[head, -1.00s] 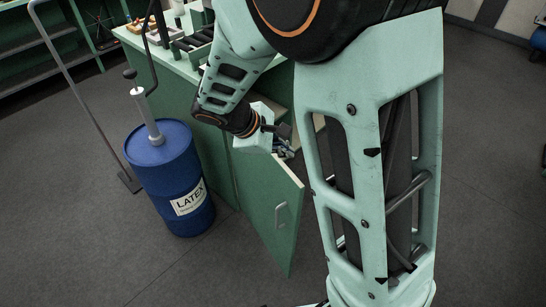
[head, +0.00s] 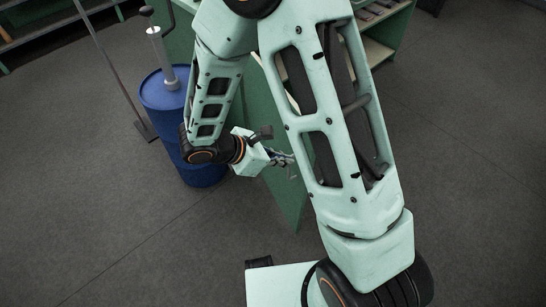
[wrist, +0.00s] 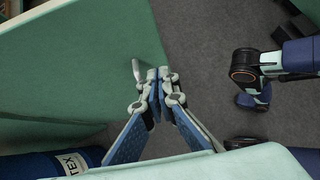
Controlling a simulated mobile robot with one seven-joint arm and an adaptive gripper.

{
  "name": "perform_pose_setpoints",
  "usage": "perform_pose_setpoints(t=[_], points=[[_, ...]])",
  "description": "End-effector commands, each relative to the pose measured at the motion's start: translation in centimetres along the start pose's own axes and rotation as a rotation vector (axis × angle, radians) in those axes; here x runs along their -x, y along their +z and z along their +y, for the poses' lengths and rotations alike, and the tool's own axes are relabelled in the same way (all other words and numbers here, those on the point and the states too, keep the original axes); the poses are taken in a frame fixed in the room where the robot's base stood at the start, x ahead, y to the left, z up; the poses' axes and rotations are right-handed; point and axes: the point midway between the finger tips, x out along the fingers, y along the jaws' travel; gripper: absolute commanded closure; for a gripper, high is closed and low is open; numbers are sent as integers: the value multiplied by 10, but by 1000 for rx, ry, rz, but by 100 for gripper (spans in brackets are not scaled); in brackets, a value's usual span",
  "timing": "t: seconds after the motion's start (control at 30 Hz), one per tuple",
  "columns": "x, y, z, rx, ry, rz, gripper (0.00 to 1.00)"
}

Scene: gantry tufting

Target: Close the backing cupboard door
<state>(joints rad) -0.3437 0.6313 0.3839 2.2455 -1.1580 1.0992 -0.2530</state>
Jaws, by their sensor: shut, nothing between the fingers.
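The backing cupboard door (head: 288,205) is a green panel standing open, swung out from the green cupboard (head: 402,25). My arm hides much of it in the head view. In the wrist view the door (wrist: 85,60) fills the upper left, and its pale metal handle (wrist: 138,69) shows just left of the fingertips. My gripper (head: 291,163) is near the door's upper part in the head view. In the wrist view my gripper (wrist: 158,74) has its fingertips together, empty, close to the handle; I cannot tell whether it touches the door.
A blue latex drum (head: 163,92) with a pump stands left of the door; it also shows in the wrist view (wrist: 40,166). A thin metal stand (head: 115,70) is beyond it. Cupboard shelves (head: 376,52) show behind my arm.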

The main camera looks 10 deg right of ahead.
Motion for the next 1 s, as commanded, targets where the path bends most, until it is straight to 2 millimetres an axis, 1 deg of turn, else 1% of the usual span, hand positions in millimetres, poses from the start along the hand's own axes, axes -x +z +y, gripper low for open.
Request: perform_pose_setpoints(t=[0.03,0.1,0.2,0.3,0.5,1.0], points=[[-13,-1,-1,-1,-5,0,100],[-25,1,-1,-1,-4,0,100],[-34,15,0,-5,-2,0,100],[-41,23,0,-4,-1,0,100],[-47,28,0,-2,2,1,100],[-49,30,1,0,4,0,100]])
